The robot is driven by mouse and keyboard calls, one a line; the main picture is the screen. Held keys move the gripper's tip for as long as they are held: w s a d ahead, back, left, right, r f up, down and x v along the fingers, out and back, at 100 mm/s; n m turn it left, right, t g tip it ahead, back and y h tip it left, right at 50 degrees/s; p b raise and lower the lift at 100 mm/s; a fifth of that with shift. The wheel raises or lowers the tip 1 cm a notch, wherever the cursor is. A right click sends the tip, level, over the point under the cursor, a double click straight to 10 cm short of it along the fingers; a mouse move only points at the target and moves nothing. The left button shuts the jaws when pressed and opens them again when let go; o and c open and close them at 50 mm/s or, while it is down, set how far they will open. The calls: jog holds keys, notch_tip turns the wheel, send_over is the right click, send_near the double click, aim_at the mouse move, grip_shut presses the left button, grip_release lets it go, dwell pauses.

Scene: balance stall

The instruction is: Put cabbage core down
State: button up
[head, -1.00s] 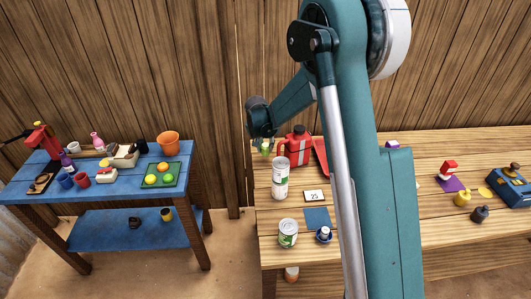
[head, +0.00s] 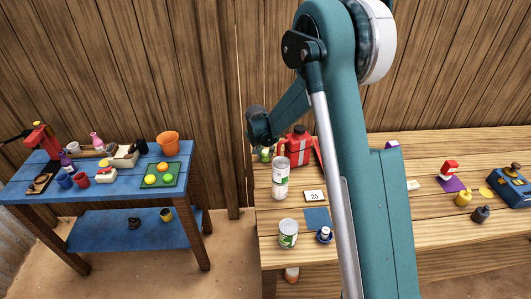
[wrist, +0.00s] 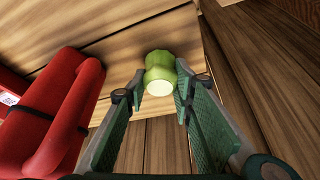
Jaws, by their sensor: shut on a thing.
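The cabbage core is a small pale-green cylinder with a lighter end (wrist: 160,72). In the wrist view it sits between the fingertips of my gripper (wrist: 160,92), which is shut on it. In the head view the core (head: 265,154) shows at the far left corner of the wooden table (head: 268,208), left of a red canister (head: 297,150). My arm hides most of the gripper there. I cannot tell whether the core touches the tabletop.
The red canister also stands close on the left in the wrist view (wrist: 62,115). Stacked cans (head: 280,178), a number card (head: 314,196), a blue mat (head: 317,217) and another can (head: 288,233) stand nearer the front. A blue table (head: 110,183) with several items is apart at left.

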jog(key=o, duration=0.9)
jog(key=shift+r, duration=0.1)
jog(key=p+v, duration=0.1)
jog(key=v, duration=1.1)
jog(key=shift+p, duration=0.3)
jog(key=shift+s, duration=0.1)
